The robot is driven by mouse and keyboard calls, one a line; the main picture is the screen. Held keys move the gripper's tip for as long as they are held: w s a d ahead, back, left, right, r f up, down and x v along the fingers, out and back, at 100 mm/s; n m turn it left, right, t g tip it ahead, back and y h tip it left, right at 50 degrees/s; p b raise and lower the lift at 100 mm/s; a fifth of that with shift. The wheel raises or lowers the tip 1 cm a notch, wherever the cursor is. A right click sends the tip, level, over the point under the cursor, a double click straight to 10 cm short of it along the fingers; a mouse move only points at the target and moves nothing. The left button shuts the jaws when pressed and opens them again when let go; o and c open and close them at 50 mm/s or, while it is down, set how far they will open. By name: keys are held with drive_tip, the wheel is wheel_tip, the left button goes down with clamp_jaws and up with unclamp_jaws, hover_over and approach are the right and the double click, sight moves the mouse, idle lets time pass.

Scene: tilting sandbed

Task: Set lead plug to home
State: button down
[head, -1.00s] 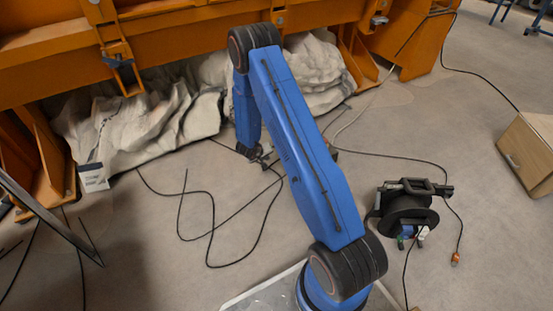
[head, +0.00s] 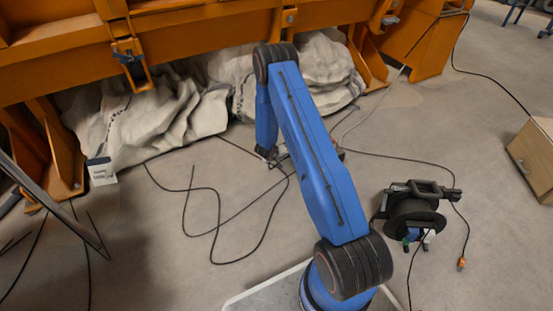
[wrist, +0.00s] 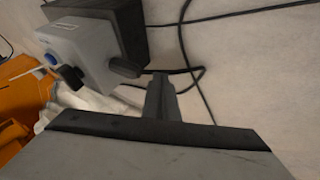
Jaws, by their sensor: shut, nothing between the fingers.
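My gripper (head: 268,156) is low over the floor in front of the orange frame, mostly hidden by my blue arm in the head view. In the wrist view its dark fingers (wrist: 160,97) are together with nothing between them. Just beyond them is a grey box (wrist: 85,55) with a blue round part and black knobs or plugs, against a darker block (wrist: 120,35). A black cable (wrist: 205,75) loops beside the fingertips. A small orange cable end (head: 461,264) lies on the floor at the right in the head view. I cannot tell which part is the lead plug or its home.
A black cable reel (head: 412,215) stands on the floor right of my arm. Loose black cables (head: 225,232) curl over the floor at left. The orange frame (head: 200,35) with pale crumpled sheeting (head: 150,120) spans the back. A wooden cabinet (head: 535,155) stands at right.

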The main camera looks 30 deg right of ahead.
drive_tip(key=shift+d, duration=1.3)
